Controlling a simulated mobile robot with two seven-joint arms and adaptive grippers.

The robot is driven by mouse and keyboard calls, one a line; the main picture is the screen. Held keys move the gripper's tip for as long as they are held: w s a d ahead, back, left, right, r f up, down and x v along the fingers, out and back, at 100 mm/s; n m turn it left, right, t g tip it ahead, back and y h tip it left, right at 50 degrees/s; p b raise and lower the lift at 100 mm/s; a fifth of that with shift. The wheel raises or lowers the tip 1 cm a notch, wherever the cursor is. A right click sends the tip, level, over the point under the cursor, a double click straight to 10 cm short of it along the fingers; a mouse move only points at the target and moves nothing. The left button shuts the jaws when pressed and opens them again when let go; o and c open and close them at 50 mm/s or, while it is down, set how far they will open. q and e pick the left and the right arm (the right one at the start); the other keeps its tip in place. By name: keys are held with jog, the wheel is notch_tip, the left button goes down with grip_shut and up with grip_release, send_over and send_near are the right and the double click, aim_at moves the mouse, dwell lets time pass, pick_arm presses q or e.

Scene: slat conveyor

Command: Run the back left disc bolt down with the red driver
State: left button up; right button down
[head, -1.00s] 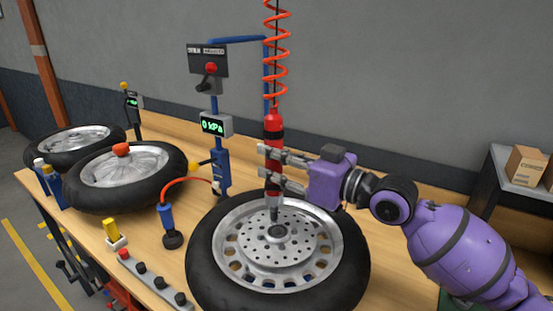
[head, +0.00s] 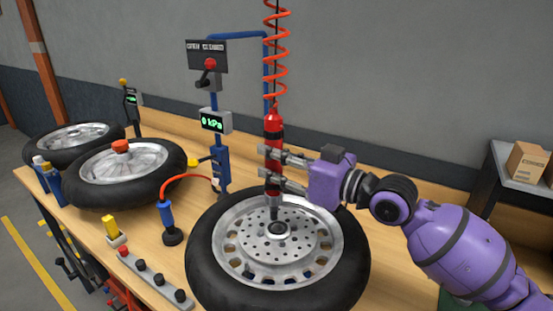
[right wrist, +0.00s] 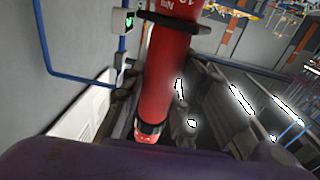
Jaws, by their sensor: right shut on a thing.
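In the head view the red driver (head: 274,122) hangs upright from a coiled orange hose. My right gripper (head: 268,170) is shut around its body from the right. The driver's dark lower end points down at the brake disc (head: 258,240), just behind and left of the hub. I cannot tell whether its tip touches a bolt; the back left bolt is not clearly visible. The disc sits on a silver wheel with a black tyre (head: 207,262) lying flat. The right wrist view shows the driver's red body (right wrist: 165,75) close up. My left gripper is not in view.
A blue post with a pressure display (head: 213,123) and lever box (head: 208,62) stands behind the wheel. Two more wheels (head: 122,172) lie at the left. A blue tool (head: 168,222) and a knobbed strip (head: 155,278) are left of the tyre. A cardboard box (head: 525,160) stands far right.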

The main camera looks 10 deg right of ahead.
aim_at(282, 132)
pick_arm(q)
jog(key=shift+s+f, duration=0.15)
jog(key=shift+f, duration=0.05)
pick_arm(e)
jog(key=shift+f, duration=0.35)
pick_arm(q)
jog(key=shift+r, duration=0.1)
pick_arm(e)
jog(key=shift+f, duration=0.15)
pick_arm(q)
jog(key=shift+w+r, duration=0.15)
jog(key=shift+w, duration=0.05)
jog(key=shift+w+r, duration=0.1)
pick_arm(e)
jog(key=shift+r, duration=0.25)
